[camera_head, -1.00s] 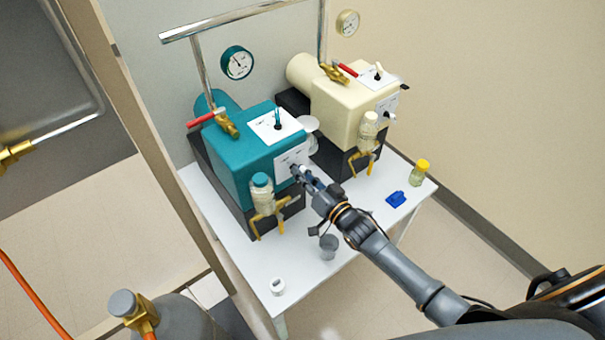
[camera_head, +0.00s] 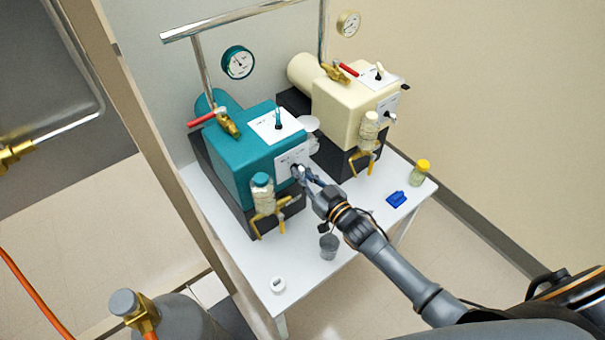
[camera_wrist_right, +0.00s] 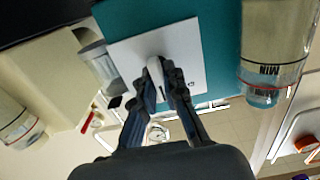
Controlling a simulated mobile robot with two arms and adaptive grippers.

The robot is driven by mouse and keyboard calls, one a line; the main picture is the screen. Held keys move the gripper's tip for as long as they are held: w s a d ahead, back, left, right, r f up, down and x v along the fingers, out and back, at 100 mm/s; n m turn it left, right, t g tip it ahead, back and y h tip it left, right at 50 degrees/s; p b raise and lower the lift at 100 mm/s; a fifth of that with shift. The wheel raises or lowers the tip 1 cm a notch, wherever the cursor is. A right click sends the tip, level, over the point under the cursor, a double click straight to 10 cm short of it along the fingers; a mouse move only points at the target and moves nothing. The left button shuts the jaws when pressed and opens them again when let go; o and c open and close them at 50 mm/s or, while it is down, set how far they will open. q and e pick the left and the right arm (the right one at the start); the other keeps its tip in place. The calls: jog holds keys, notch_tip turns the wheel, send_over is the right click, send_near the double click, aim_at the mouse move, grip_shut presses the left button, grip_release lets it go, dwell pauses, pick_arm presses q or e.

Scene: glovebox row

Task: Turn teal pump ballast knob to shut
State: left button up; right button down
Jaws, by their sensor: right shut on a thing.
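The teal pump (camera_head: 240,155) stands on the white table, with a white label plate (camera_head: 284,162) on its front face. The ballast knob (camera_wrist_right: 155,68) is a pale grip in the middle of that plate in the right wrist view. My right gripper (camera_head: 300,170) is at the plate, its fingers closed on the knob; in the right wrist view the fingertips (camera_wrist_right: 164,72) sit on both sides of it. The fingers partly hide the knob, and the plate's markings are too small to read. My left gripper is not in view.
A cream pump (camera_head: 345,105) stands to the right of the teal one. Yellow-clamped bottles (camera_head: 262,190) hang at the pump fronts. A grey cup (camera_head: 328,246), a white ring (camera_head: 278,285), a blue piece (camera_head: 397,199) and a yellow-capped jar (camera_head: 420,173) stand on the table (camera_head: 250,262).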

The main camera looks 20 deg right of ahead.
dwell(0.3)
jog(key=c, duration=1.4)
grip_release()
jog(key=v, duration=1.2)
